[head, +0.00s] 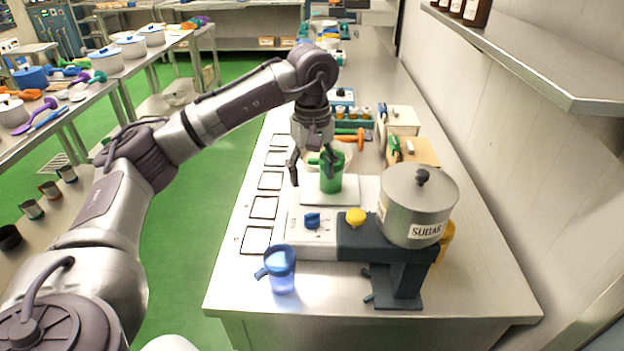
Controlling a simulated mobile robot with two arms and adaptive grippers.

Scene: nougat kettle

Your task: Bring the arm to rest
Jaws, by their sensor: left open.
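My left arm reaches in from the left in the head view and bends down over the steel counter (240,283). My left gripper (313,168) is open and points down beside a green jug (331,172). The jug stands upright on the pale plate of a scale-like device (312,228). One finger is left of the jug; the other is partly hidden near it, and I cannot tell whether it touches. My right gripper is not in view.
A steel pot labelled SUGAR (417,205) sits on a dark stand at the front right. A blue jug (281,269) stands near the front edge. A shelf (545,60) overhangs the right. Outlined squares on the left counter strip are empty.

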